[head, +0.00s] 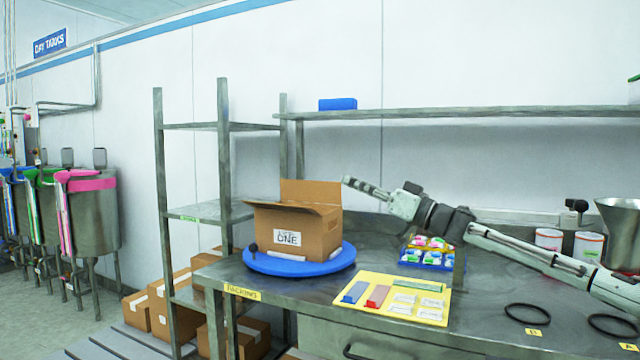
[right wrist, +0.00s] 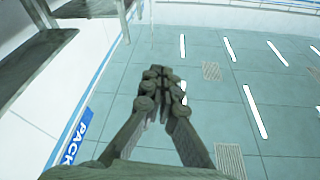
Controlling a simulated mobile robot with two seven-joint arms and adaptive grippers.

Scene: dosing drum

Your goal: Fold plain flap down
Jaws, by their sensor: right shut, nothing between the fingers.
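The cardboard box (head: 315,233) stands on a blue round turntable (head: 300,262) at the table's left end, with a label reading "ONE" on its front. One plain flap (head: 310,192) stands up at the back of the box. Another flap (head: 280,208) slants outward along the front edge. The side flaps are hard to tell apart. My right gripper (head: 345,181) is shut and empty, its fingertips just right of the raised flap's top; whether they touch it I cannot tell. In the right wrist view its fingers (right wrist: 160,75) are together. My left gripper is not in view.
Black rings (head: 527,315) lie at the right. A steel shelf rack (head: 222,150) stands left of the box.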

